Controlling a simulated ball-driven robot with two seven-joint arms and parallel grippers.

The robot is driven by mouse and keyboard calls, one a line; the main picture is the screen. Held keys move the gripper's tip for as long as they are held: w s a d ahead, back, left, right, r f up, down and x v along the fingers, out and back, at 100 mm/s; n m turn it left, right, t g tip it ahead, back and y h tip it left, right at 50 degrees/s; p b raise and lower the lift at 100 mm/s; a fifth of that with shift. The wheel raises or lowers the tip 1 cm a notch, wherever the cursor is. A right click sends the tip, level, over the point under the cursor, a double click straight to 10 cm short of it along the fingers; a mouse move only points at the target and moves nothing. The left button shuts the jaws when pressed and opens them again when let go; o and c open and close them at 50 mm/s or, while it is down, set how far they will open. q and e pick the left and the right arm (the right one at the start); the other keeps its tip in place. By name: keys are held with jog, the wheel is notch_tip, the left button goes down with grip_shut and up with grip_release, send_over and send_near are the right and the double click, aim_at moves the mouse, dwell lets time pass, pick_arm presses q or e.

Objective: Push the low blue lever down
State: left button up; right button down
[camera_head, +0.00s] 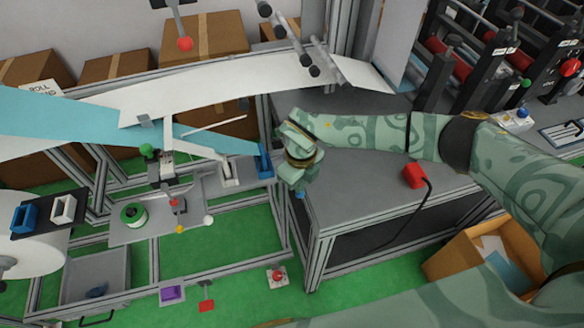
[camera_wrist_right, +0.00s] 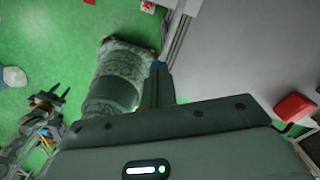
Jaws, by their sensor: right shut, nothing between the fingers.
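My right gripper (camera_head: 297,178) hangs over the left edge of the grey table, shut and empty. Directly below it a small blue knob (camera_head: 300,194) shows, likely the low blue lever; its rest is hidden behind my gripper. In the right wrist view a bit of blue (camera_wrist_right: 157,66) shows at the tip of my dark finger; I cannot tell whether they touch. A jointed dark shape (camera_wrist_right: 42,108) at the left of the wrist view looks like my left gripper, too small and blurred to read.
The grey table (camera_head: 345,205) carries a red box (camera_head: 413,176) with a black cable. A blue rocker (camera_head: 264,161) and a white one (camera_head: 229,173) stand left of my gripper. A cardboard box (camera_head: 460,262) stands at the lower right. A red button (camera_head: 277,276) lies below.

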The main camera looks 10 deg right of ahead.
jog(key=shift+f, duration=0.3)
notch_tip(320, 180, up, 8)
jog(key=p, duration=0.6)
jog(key=shift+r+p, duration=0.15)
jog(key=shift+p, duration=0.2)
